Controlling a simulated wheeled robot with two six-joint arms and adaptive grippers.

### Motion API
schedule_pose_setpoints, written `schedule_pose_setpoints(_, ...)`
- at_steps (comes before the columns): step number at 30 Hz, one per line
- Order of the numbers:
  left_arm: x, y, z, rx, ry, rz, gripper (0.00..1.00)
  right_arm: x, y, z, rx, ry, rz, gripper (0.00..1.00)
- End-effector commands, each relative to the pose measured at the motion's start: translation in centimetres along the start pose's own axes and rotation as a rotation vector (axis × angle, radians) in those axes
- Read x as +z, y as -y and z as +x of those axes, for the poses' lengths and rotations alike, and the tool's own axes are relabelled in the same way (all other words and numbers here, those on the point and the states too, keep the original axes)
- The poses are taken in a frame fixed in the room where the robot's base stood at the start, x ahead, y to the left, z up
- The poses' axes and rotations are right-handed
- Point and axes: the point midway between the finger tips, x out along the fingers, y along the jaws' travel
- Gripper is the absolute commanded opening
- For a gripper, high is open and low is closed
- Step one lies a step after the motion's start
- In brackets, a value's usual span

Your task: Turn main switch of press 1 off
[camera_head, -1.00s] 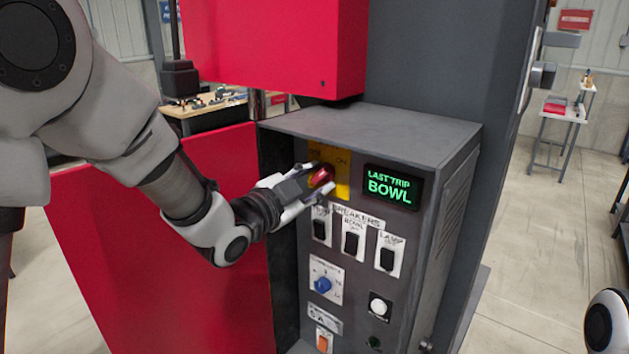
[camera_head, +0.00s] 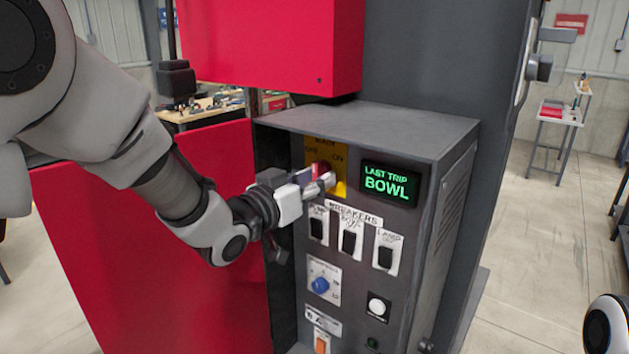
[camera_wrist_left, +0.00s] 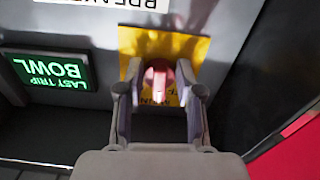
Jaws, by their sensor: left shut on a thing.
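The main switch is a red rotary knob (camera_head: 323,168) on a yellow plate (camera_head: 341,186) at the top left of the grey control panel. The plate has an OFF label on the left and an ON label on the right. My left gripper (camera_head: 318,182) is at the knob, coming from the left. In the left wrist view, the knob (camera_wrist_left: 160,82) sits between the two fingers of my left gripper (camera_wrist_left: 160,90), which is shut on it. The fingers partly hide the knob in the head view, so I cannot tell which label it points to. My right gripper is not in view.
A lit green display (camera_head: 387,184) reading LAST TRIP BOWL is right of the switch. Below are several black breaker switches (camera_head: 350,243), a blue knob (camera_head: 320,285), a white button (camera_head: 378,306) and an orange switch (camera_head: 321,344). A red panel (camera_head: 150,250) stands left.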

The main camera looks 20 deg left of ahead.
Motion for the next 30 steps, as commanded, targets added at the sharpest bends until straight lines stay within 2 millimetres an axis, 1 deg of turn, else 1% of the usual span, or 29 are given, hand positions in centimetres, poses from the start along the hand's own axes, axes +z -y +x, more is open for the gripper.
schedule_pose_setpoints(1, -0.5, 0.0, 0.0, 0.000, -0.011, -0.042, 0.01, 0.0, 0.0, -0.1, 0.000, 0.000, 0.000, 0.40)
schedule_pose_setpoints(12, -0.8, -0.2, 0.0, 0.002, -0.014, -0.388, 0.01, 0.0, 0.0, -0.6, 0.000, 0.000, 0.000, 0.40)
schedule_pose_setpoints(18, -0.8, -0.2, 0.0, 0.003, -0.015, -0.542, 0.01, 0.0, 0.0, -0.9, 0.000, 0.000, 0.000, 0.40)
schedule_pose_setpoints(24, -0.9, -0.3, 0.1, 0.004, -0.016, -0.647, 0.01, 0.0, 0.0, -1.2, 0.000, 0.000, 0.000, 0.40)
schedule_pose_setpoints(30, -0.8, -0.3, 0.1, 0.004, -0.016, -0.700, 0.01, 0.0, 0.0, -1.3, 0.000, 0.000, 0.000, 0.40)
